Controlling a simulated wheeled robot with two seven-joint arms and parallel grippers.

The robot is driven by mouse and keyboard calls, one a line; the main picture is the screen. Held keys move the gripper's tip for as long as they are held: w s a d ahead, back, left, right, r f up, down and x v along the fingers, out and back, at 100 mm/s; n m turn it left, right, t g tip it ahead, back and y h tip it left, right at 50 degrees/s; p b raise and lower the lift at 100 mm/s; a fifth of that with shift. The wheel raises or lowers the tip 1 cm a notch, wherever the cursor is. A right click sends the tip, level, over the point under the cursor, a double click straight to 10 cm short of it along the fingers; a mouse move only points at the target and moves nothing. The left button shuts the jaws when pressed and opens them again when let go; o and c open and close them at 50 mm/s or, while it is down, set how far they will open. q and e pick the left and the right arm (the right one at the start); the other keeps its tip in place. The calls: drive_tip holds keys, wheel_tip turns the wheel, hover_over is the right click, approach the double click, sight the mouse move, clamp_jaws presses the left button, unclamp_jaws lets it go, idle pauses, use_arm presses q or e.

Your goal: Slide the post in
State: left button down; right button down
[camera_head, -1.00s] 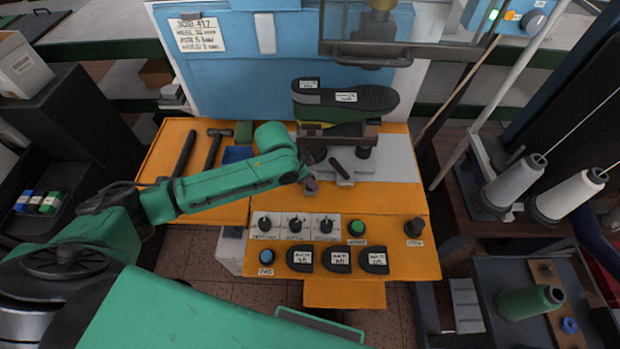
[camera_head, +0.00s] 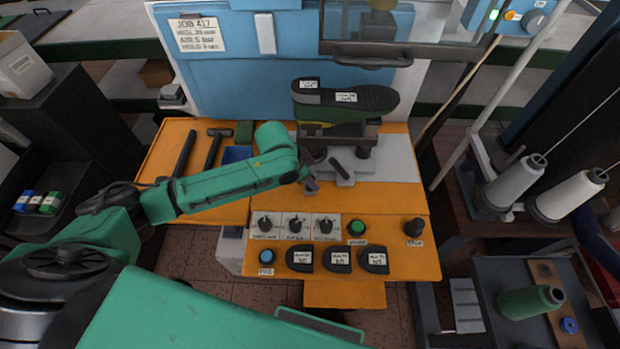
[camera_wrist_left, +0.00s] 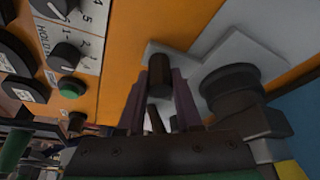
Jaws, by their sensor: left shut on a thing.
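The post is a dark short rod (camera_wrist_left: 160,75) that stands between my left fingertips in the left wrist view. In the head view a dark rod (camera_head: 338,168) lies by the grey bracket (camera_head: 346,181) beside my gripper. My left gripper (camera_head: 312,184) is low over the orange bench in front of the machine. It is shut on the post in the left wrist view (camera_wrist_left: 158,98), with a purple-grey finger on each side. A shoe last (camera_head: 345,98), sole up, sits above on the machine. The post's lower end is hidden by the gripper body.
Knobs (camera_head: 295,226) and a green button (camera_head: 357,228) sit on the panel in front of the gripper. A dark round column (camera_wrist_left: 232,90) stands close right of the fingers. A hammer (camera_head: 215,148) lies left on the bench. Thread spools (camera_head: 515,183) stand far right.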

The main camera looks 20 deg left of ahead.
use_arm(q)
drive_tip(key=shift+d, duration=0.1)
idle(0.3)
drive_tip(key=shift+w+d, duration=0.1)
drive_tip(key=shift+d, duration=0.25)
drive_tip(key=w+d, duration=0.1)
drive_tip(key=d, duration=0.3)
drive_tip(key=w+d, duration=0.1)
drive_tip(key=d, duration=0.3)
drive_tip(key=w+d+b, duration=0.1)
drive_tip(key=d, duration=0.3)
drive_tip(key=shift+w+d+f, duration=0.1)
drive_tip(key=shift+d, duration=0.35)
drive_tip(key=shift+a, duration=0.25)
drive_tip(key=c, duration=0.6)
unclamp_jaws()
drive_tip(key=shift+d, duration=0.2)
